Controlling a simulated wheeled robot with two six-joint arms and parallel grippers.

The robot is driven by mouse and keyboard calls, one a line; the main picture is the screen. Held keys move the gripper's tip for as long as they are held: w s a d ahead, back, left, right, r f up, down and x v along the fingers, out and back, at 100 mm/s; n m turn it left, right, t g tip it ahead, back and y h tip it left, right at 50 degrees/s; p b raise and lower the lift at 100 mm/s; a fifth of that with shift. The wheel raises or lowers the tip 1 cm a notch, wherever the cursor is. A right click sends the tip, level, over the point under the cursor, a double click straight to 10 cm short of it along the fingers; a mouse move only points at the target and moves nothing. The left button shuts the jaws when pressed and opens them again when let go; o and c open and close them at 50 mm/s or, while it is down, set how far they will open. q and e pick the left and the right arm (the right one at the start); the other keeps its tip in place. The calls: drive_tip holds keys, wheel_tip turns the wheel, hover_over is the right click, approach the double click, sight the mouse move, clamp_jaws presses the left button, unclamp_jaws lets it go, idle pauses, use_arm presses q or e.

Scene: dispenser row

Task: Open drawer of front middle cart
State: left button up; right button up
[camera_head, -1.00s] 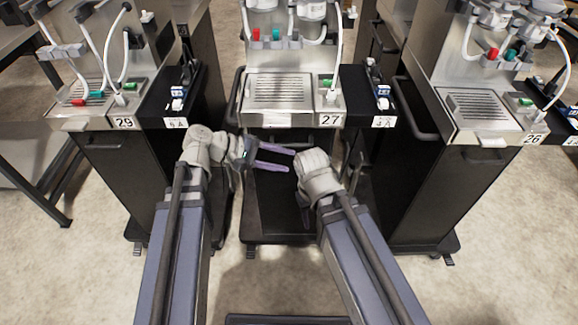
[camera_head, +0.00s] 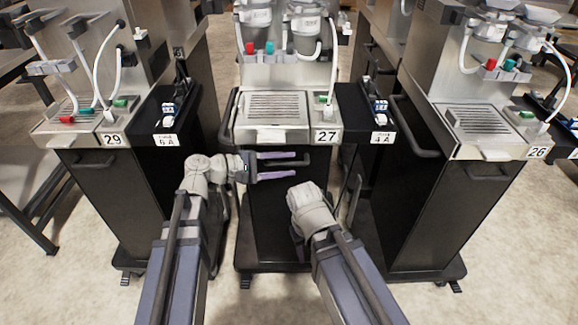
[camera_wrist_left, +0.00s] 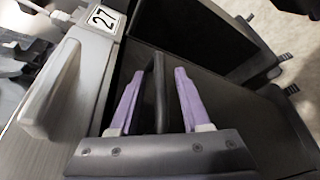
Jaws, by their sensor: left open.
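The front middle cart, a dark cabinet (camera_head: 275,215) with a steel top, bears the number 27. Its dark bar handle (camera_head: 320,160) is on the upper front, below the drip tray. My left gripper (camera_head: 292,165) is open in front of this cart, its two purple fingers pointing right at about the handle's height. In the left wrist view, the dark handle (camera_wrist_left: 160,95) runs between the spread fingers (camera_wrist_left: 159,75), apart from both. The drawer front looks closed. My right arm's grey wrist (camera_head: 312,208) is low in front of the cart; its fingers are hidden.
Cart 29 (camera_head: 105,190) stands at the left and cart 26 (camera_head: 450,200) at the right. Black side trays labelled 6 A (camera_head: 165,137) and 4 A (camera_head: 382,136) flank the middle cart. The drip tray (camera_head: 275,104) sits above the handle. The floor in front is clear.

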use_arm(q)
drive_tip(key=shift+w+d+f, duration=0.15)
drive_tip(key=shift+w+d, duration=0.05)
drive_tip(key=shift+d, duration=0.45)
drive_tip(key=shift+c, duration=0.4)
clamp_jaws()
idle(0.6)
